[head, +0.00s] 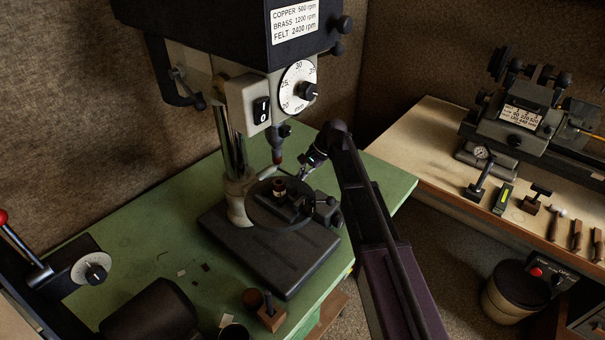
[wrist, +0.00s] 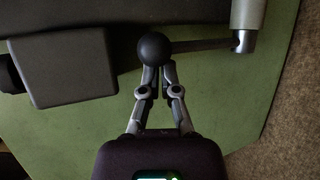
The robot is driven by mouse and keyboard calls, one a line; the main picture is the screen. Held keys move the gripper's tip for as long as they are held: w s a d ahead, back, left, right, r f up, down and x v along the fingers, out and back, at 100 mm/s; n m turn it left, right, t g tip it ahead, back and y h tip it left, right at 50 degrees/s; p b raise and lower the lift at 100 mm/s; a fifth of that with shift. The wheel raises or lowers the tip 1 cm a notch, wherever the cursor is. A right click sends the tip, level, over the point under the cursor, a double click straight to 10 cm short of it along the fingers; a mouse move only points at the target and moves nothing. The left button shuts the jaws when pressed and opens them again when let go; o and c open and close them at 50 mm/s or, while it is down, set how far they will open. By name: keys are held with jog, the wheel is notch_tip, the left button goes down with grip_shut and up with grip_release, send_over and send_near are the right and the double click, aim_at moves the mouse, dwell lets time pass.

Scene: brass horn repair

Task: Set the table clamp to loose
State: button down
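In the wrist view a black ball knob (wrist: 155,48) sits at the end of a thin dark rod (wrist: 205,44). The rod runs right to a grey metal cylinder (wrist: 246,38); I cannot tell for sure that this is the table clamp's lever. My gripper (wrist: 158,72) has its two fingers drawn close together at the knob. The knob hides the fingertips, so I cannot tell whether they hold it. In the head view my gripper (head: 305,174) is at the right of the drill press, close to its round table (head: 262,213). The knob is not clear there.
The drill press base (head: 290,262) stands on a green bench (head: 150,255). The spindle (head: 277,150) hangs over the round table, where a small part (head: 279,189) sits. A dark box (head: 327,207) is at the table's right. In the wrist view a dark block (wrist: 70,68) lies left of the knob.

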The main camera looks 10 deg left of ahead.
aim_at(289, 174)
jog(key=shift+w+a+r+p, duration=0.1)
jog(key=shift+a+r+p, duration=0.2)
jog(key=shift+r+p, duration=0.45)
jog(key=shift+a+r+p, duration=0.3)
jog(key=shift+r+p, duration=0.25)
jog(key=shift+r, duration=0.35)
jog(key=shift+w+a+r+p, duration=0.1)
jog(key=shift+a+r+p, duration=0.2)
jog(key=shift+r+p, duration=0.45)
jog(key=shift+f, duration=0.1)
jog(key=shift+w+d+f+b, duration=0.75)
jog(key=shift+d+f+b, duration=0.2)
jog(key=shift+f+b, duration=0.95)
jog(key=w+r+p, duration=0.4)
jog(key=r+p, duration=0.5)
jog(key=shift+w+r, duration=0.25)
jog(key=shift+w, duration=0.05)
